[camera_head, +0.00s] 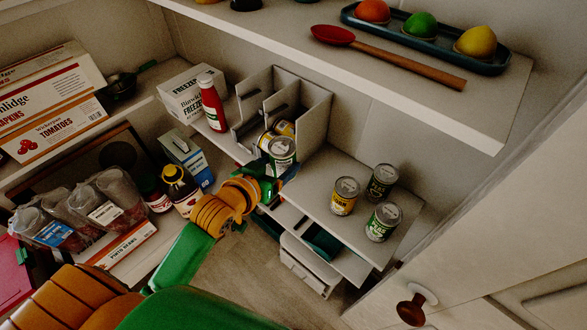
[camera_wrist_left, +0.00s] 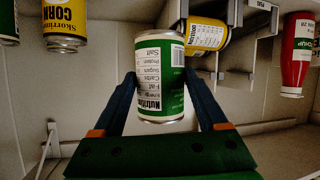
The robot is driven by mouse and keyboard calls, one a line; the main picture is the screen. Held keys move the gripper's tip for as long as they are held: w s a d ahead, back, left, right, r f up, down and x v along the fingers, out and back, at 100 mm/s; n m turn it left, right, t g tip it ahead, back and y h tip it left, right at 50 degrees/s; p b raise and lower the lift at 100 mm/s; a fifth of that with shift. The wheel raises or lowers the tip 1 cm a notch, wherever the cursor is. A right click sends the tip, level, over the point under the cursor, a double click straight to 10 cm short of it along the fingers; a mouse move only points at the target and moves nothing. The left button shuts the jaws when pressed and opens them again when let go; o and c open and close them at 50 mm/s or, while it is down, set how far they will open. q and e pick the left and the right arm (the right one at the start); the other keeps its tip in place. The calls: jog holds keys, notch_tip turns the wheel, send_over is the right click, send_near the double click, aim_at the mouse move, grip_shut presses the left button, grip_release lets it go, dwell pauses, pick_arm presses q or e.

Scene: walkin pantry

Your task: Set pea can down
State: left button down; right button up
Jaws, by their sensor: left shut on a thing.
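My left gripper (camera_head: 277,172) is shut on a pea can (camera_head: 282,153), a green-labelled can with a silver lid. In the left wrist view the can (camera_wrist_left: 160,85) is between the two blue fingers, its nutrition text facing the camera. Two other green cans (camera_head: 382,180) (camera_head: 381,223) and a yellow corn can (camera_head: 344,197) stand on the shelf to the right. My right gripper is out of view.
A red ketchup bottle (camera_head: 212,103) and a white freezer box (camera_head: 190,93) stand left of the organizer. The shelf (camera_head: 318,180) between the organizer and the grouped cans has bare room. An upper shelf with a red spoon (camera_head: 333,36) overhangs the back.

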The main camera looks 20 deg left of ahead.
pick_arm(q)
jog(key=w+d+f, duration=0.1)
jog(key=f, duration=0.1)
jog(key=w+d+f+b, duration=0.1)
jog(key=w+d+f, duration=0.2)
jog(key=w+f, duration=0.1)
jog(key=shift+w+d+f+b, duration=0.15)
jog(key=shift+d+f+b, duration=0.15)
jog(key=shift+d+b, duration=0.1)
notch_tip(320, 180, down, 4)
jog(key=shift+w+d+r+b, duration=0.1)
jog(key=shift+d+r+b, duration=0.1)
jog(key=shift+b, duration=0.1)
grip_release()
